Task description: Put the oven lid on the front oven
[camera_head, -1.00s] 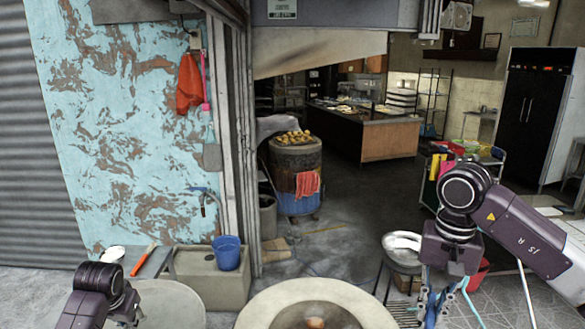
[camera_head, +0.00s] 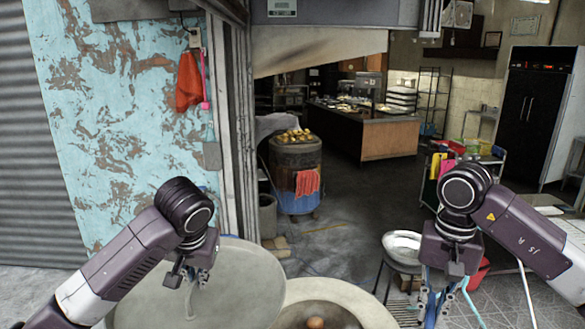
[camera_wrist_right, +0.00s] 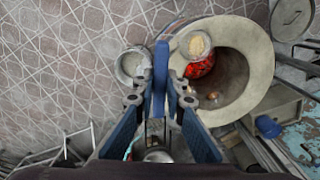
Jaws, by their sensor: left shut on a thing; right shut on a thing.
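The oven lid (camera_head: 245,285) is a wide pale grey disc. It overlaps the left part of the rim of the front oven (camera_head: 355,291) in the head view; I cannot tell if they touch. My left gripper (camera_head: 192,290) is shut on the lid's handle, mostly hidden by the gripper. The oven mouth is partly uncovered, with a round brown thing (camera_head: 315,322) inside. My right gripper (camera_head: 435,310) is right of the oven, shut on a thin blue thing (camera_wrist_right: 160,80). The right wrist view shows the oven (camera_wrist_right: 258,60) with red glow inside and the lid (camera_wrist_right: 291,17) upper right.
A metal bowl (camera_head: 402,243) stands on a stool right of the oven. A barrel oven (camera_head: 297,175) with a red cloth stands further back. A painted wall (camera_head: 110,130) is at the left. Open floor (camera_head: 345,225) lies behind the front oven.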

